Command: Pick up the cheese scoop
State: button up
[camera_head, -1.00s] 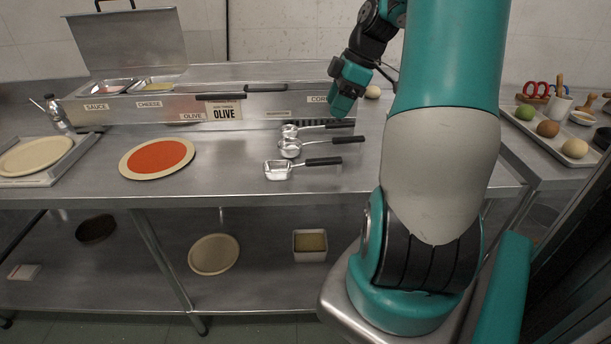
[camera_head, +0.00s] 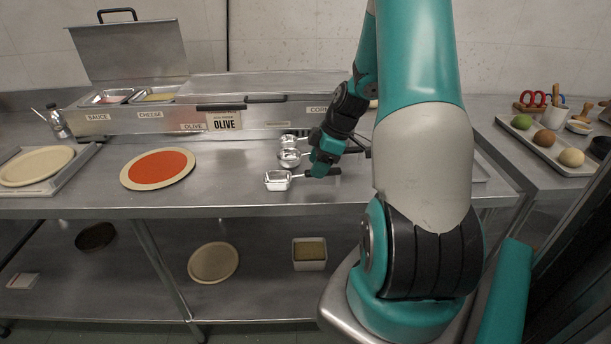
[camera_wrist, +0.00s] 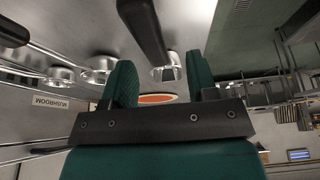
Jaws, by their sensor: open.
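Three metal scoops with black handles lie on the steel counter. The front one has a squarish cup (camera_head: 278,180); the two behind it are round, a middle scoop (camera_head: 289,158) and a back scoop (camera_head: 288,140). No label shows which is the cheese scoop. My gripper (camera_head: 319,170) is at the front scoop's handle (camera_head: 332,172) and hides part of it. In the wrist view, this black handle (camera_wrist: 146,30) runs toward the square cup (camera_wrist: 167,73), in the gap between the teal fingers of my gripper (camera_wrist: 161,80). The fingers stand apart, not closed on the handle.
A topping station with lidded bins (camera_head: 150,118) stands behind the scoops. A sauced pizza base (camera_head: 158,168) lies to the left. A tray (camera_head: 550,145) with vegetables is on the right counter. The counter between pizza and scoops is clear.

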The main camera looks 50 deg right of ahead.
jog(key=x, duration=0.3)
jog(key=shift+w+f, duration=0.1)
jog(key=shift+w, duration=0.1)
jog(key=shift+c, duration=0.4)
grip_shut()
notch_tip(320, 180, up, 20)
jog(key=shift+b, duration=0.3)
